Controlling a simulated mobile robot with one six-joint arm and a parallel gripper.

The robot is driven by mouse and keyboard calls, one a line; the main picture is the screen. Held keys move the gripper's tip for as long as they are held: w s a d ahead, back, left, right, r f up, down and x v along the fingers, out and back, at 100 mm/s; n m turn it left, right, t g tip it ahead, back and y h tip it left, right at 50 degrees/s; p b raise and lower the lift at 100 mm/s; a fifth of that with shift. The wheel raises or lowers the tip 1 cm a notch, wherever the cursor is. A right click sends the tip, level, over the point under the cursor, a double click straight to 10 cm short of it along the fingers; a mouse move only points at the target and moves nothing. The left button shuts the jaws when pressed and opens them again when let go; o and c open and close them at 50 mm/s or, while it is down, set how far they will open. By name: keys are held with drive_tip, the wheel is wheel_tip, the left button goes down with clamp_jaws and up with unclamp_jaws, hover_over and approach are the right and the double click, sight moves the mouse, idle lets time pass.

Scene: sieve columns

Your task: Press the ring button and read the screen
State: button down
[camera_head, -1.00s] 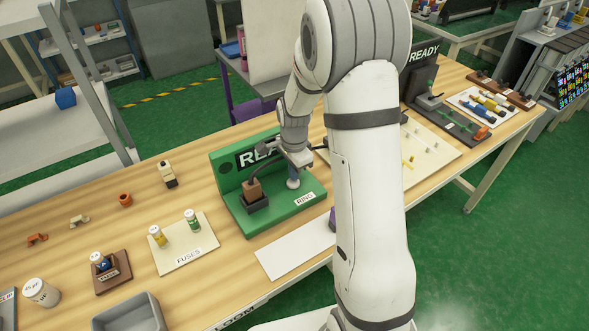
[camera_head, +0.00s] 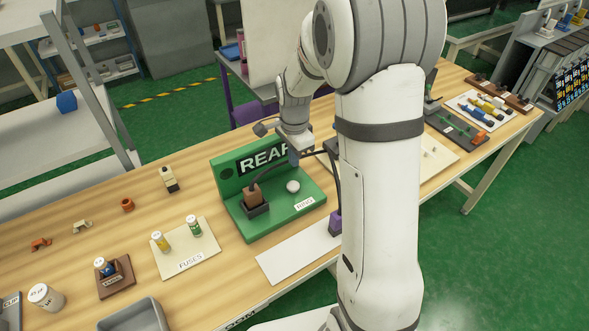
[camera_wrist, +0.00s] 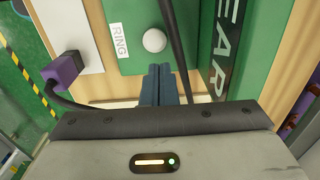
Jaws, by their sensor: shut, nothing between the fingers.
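The green ring station (camera_head: 262,222) stands on the wooden bench. Its round white button (camera_head: 293,186) lies on the base beside a RING label (camera_head: 304,203), and the button also shows in the wrist view (camera_wrist: 154,40). My gripper (camera_head: 294,160) is above and behind the button, apart from it. In the wrist view its blue-grey fingers (camera_wrist: 162,70) are together and empty. The black screen (camera_head: 262,158) on the upright panel shows REA and part of another letter, with my arm over its right end. In the wrist view the screen (camera_wrist: 221,50) shows EAR, cut off at the top.
A brown block in a black holder (camera_head: 254,200) stands on the station, with a black cable running from it. A purple plug (camera_head: 335,221) is at the right beside a white plate (camera_head: 290,252). A fuses board (camera_head: 186,250) lies to the left.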

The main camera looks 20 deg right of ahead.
wheel_tip(320, 180, up, 6)
drive_tip(key=shift+f, duration=0.1)
drive_tip(key=shift+w, duration=0.1)
idle(0.6)
drive_tip(key=s+r+n+t, duration=0.1)
drive_tip(key=s+r+n, duration=0.2)
drive_tip(key=s+n, duration=0.4)
drive_tip(key=s+r+n+t, duration=0.1)
drive_tip(key=s+r+n, duration=0.2)
drive_tip(key=s+n, duration=0.4)
drive_tip(key=s, duration=0.8)
drive_tip(key=shift+s+a+r+t, duration=0.15)
drive_tip(key=shift+a+r+t, duration=0.05)
drive_tip(key=shift+a+t, duration=0.1)
